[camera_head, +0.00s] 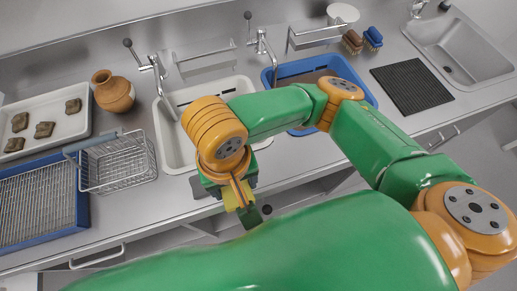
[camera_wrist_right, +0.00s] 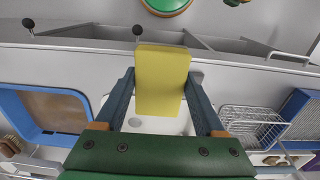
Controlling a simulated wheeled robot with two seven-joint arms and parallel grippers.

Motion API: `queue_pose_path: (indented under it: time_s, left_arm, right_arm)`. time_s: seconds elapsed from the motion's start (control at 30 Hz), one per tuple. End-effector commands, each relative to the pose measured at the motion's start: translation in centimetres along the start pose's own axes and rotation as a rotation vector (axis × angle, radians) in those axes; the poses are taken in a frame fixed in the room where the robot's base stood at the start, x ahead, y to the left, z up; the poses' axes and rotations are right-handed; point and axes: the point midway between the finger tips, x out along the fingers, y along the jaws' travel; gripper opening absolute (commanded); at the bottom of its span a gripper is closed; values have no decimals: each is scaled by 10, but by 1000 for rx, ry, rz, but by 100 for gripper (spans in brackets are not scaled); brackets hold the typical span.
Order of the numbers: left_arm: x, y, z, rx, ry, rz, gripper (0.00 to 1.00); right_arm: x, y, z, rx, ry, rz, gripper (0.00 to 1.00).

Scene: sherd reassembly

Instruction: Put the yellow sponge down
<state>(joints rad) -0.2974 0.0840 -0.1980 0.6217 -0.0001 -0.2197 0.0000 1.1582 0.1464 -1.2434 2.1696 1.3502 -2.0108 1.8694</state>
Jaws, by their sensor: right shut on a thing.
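The yellow sponge (camera_wrist_right: 162,82) is a flat block held upright between the two fingers of my right gripper (camera_wrist_right: 159,92) in the right wrist view. Both fingers touch its sides. In the head view my right gripper (camera_head: 244,199) is above the counter's front edge, in front of the white basin (camera_head: 172,150). The sponge (camera_head: 232,197) shows there only as a small yellow patch, partly hidden by the gripper. The white basin is partly hidden by my right arm. My left gripper is not in view.
A wire basket (camera_head: 118,164) and a blue-framed rack (camera_head: 82,205) are left of the white basin. A white tray (camera_head: 72,128) of sherds and a brown jug (camera_head: 113,92) stand behind. A blue basin (camera_head: 291,70), two brushes (camera_head: 373,38) and a black ribbed mat (camera_head: 412,87) are right.

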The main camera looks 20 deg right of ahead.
Motion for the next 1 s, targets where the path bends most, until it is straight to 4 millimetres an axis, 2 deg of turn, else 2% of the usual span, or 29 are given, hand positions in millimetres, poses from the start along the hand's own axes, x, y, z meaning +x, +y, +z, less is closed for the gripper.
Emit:
queue_pose_path:
  time_s: [0.03,0.17,0.2,0.3,0.5,0.67,0.97,1.0]
  left_arm:
    - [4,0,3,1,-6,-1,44]
    - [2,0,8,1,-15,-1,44]
    - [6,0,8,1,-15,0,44]
    - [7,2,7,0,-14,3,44]
    - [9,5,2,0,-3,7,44]
    - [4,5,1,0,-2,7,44]
    - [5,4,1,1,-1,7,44]
    - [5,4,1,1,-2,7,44]
  right_arm:
    - [11,14,-10,14,-5,4,27]
    - [29,48,-40,15,-3,6,27]
    - [42,54,-45,12,-5,5,27]
    - [64,67,-56,8,-4,3,27]
    - [91,84,-71,6,-1,3,27]
    - [116,82,-70,0,-1,1,27]
    - [120,81,-70,-1,0,-1,27]
    - [120,81,-70,-1,0,-1,77]
